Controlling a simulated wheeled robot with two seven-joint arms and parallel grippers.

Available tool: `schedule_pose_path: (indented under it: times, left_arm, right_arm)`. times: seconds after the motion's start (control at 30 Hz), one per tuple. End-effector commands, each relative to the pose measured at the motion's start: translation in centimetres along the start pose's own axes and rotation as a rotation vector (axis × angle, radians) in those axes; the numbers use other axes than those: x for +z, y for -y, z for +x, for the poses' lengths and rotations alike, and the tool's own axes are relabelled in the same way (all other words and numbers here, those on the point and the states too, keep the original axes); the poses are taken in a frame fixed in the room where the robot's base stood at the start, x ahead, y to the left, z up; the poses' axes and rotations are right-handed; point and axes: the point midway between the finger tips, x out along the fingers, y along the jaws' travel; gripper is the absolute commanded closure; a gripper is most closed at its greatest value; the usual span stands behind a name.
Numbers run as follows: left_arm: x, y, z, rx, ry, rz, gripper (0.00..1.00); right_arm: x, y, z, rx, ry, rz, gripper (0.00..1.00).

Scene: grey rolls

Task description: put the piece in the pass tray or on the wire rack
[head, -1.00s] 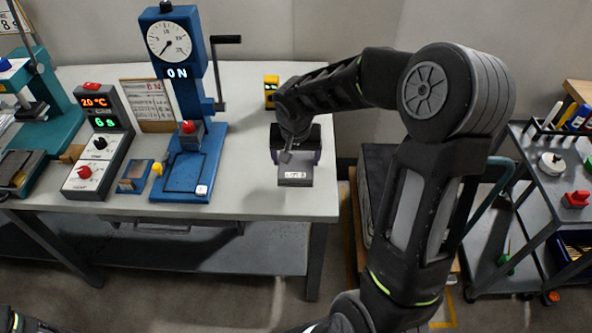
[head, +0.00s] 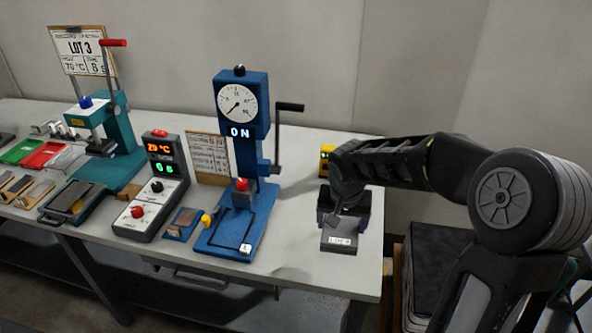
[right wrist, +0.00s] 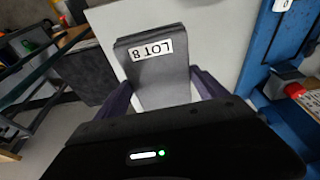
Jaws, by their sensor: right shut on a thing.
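My right gripper (head: 343,212) is shut on a flat grey piece (head: 339,241) at the right end of the workbench. In the right wrist view the same piece (right wrist: 163,82) sits between the purple-grey fingers, with a white label reading LOT 8, upside down. Whether the piece touches the bench top is unclear. A green tray (head: 20,151) and a red tray (head: 44,156) lie at the far left of the bench; no writing on them is legible. I cannot clearly identify a wire rack. My left gripper is not in view.
A blue press with a dial (head: 238,107) stands left of my right gripper. Left of it are a control box (head: 152,190) and a teal press (head: 118,130). A small yellow device (head: 326,158) is behind the gripper. Bare bench lies between blue press and piece.

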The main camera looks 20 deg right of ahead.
Motion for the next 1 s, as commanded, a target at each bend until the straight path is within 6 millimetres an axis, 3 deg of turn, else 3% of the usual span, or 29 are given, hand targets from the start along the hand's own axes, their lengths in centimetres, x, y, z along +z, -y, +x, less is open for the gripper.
schedule_pose_path:
  times: [0.17,0.3,0.4,0.5,1.0]
  left_arm:
    - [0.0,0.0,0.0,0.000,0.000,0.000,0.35]
    - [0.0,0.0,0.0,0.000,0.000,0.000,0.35]
    - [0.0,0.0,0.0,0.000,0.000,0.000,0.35]
    - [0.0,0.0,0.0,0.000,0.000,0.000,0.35]
    - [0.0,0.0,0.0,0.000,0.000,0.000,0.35]
  right_arm:
    - [1.4,5.1,-0.1,-0.051,0.003,-0.178,0.70]
    - [3.4,10.2,-0.5,-0.105,0.004,-0.377,0.70]
    - [4.9,13.2,-0.9,-0.139,0.002,-0.496,0.70]
    - [5.9,15.0,-1.1,-0.160,-0.001,-0.570,0.70]
    - [6.2,15.5,-1.2,-0.166,-0.002,-0.593,0.70]
